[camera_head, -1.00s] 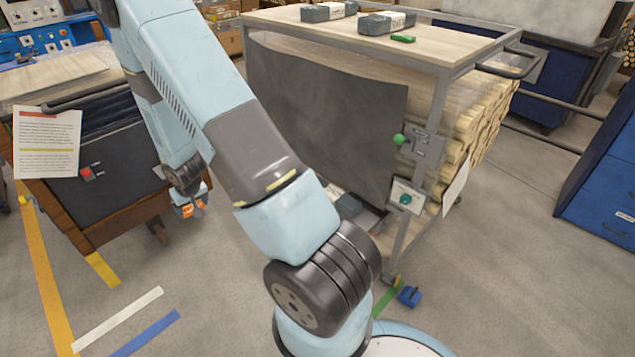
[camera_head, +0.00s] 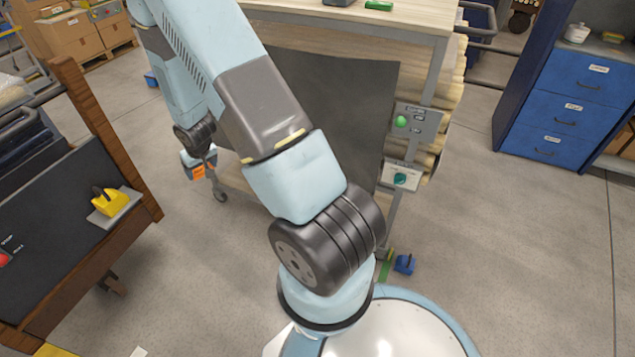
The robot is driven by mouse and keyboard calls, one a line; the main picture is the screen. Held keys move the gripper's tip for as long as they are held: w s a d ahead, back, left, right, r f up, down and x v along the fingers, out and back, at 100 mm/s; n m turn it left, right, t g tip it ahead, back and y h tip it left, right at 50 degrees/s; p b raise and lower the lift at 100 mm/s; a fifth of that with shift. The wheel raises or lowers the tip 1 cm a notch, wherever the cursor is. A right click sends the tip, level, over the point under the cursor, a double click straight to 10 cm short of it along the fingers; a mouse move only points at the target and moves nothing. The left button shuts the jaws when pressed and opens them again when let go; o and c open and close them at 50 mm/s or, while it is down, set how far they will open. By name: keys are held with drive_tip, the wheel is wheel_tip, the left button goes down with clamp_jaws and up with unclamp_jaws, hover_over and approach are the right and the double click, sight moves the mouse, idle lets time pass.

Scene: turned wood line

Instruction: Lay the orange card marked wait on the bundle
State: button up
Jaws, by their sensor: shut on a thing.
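Any marking on the card is too small to read. Pale wood pieces, apparently the bundle (camera_head: 449,91), lie stacked in the trolley, with their ends showing at its right side. The dark panel and a post hide most of them. The card is apart from the wood.
The trolley (camera_head: 420,20) has a pale top and a control box with a green button (camera_head: 401,122). A dark wood-edged cart (camera_head: 75,190) with a yellow object (camera_head: 109,202) stands close on the left. Blue drawers (camera_head: 568,100) stand at right.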

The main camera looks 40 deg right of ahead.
drive_tip(key=shift+w+a, duration=0.2)
drive_tip(key=shift+a, duration=0.2)
drive_tip(key=s+d+f+m+h, duration=0.1)
drive_tip(key=s+d+f+m, duration=0.3)
drive_tip(key=d, duration=0.5)
drive_tip(key=s+d+f+m+h, duration=0.1)
drive_tip(key=s+d+m, duration=0.1)
drive_tip(key=s+d, duration=0.55)
drive_tip(key=s+d+f+m+g+h, duration=0.3)
drive_tip(key=s+d+m, duration=0.4)
drive_tip(key=s+d, duration=1)
drive_tip(key=shift+y, duration=0.4)
drive_tip(key=w+f, duration=0.3)
drive_tip(key=w, duration=0.1)
drive_tip(key=w+d+f, duration=0.1)
drive_tip(key=w+f, duration=0.2)
drive_tip(key=w, duration=0.1)
drive_tip(key=w+f, duration=0.4)
drive_tip(key=w, duration=0.1)
drive_tip(key=shift+d, duration=0.4)
drive_tip(key=shift+w+f, duration=0.2)
drive_tip(key=shift+w, duration=0.05)
drive_tip(key=shift+w+f, duration=0.15)
drive_tip(key=shift+f, duration=1.55)
